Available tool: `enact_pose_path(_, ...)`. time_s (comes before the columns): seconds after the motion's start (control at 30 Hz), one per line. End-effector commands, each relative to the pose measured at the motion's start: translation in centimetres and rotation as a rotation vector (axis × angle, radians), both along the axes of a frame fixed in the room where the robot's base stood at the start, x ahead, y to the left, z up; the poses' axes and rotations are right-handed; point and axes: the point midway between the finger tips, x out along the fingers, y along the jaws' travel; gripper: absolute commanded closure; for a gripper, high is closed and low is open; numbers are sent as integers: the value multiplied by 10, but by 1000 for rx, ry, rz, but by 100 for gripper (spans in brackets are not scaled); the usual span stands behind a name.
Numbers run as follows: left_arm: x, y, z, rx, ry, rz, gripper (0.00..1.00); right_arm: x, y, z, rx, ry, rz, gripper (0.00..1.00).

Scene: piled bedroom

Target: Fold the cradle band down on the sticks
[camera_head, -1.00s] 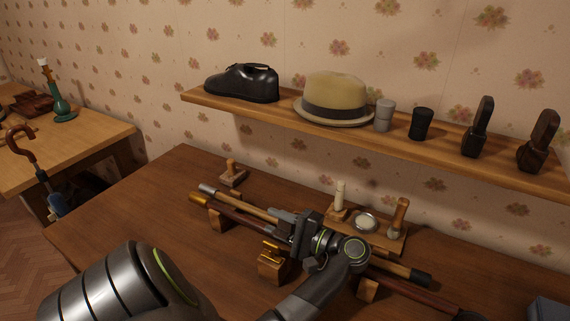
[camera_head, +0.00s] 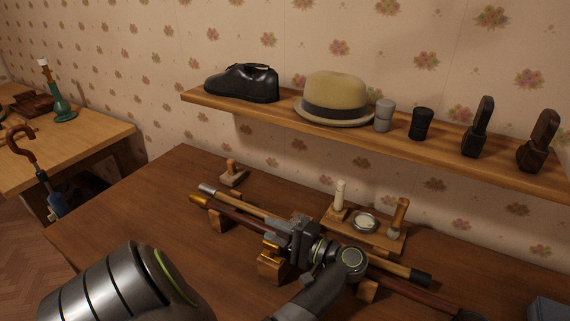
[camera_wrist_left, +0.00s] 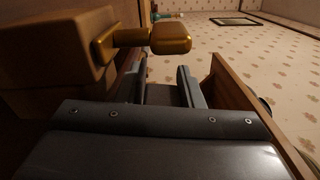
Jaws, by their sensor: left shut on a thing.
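Two walking sticks lie side by side on wooden rests across the table: a brown one (camera_head: 252,209) and a dark red one (camera_head: 240,218), with metal ends at the left. A wooden cradle block (camera_head: 272,268) with a brass fitting (camera_head: 270,246) stands in front of them; the block (camera_wrist_left: 55,45) and brass knob (camera_wrist_left: 171,39) also show large in the left wrist view. My left gripper (camera_head: 287,240) is low over the sticks beside this block. Its fingers (camera_wrist_left: 165,92) are shut on what seems to be the cradle band, mostly hidden by the gripper. My right gripper is out of view.
A small wooden tray (camera_head: 375,240) with a brush and a round tin stands behind the sticks. A stamp-like wooden tool (camera_head: 232,175) lies at the back left. A wall shelf (camera_head: 350,136) holds a shoe, hat and brushes. The table's left part is clear.

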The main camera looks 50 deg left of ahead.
Motion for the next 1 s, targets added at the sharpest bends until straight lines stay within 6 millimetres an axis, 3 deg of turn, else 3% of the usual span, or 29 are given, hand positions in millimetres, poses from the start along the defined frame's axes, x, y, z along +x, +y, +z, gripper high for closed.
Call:
enact_pose_path(0.03,0,0,0,0,-1,-1,65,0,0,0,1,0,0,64)
enact_pose_path(0.17,0,0,0,0,-1,-1,49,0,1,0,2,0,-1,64)
enact_pose_path(0.43,1,-2,-1,-1,0,-1,49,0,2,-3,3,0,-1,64)
enact_pose_path(0.77,9,-28,-6,-6,-2,-1,49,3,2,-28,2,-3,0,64)
enact_pose_path(1.0,7,-26,-10,-6,6,1,49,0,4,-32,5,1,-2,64)
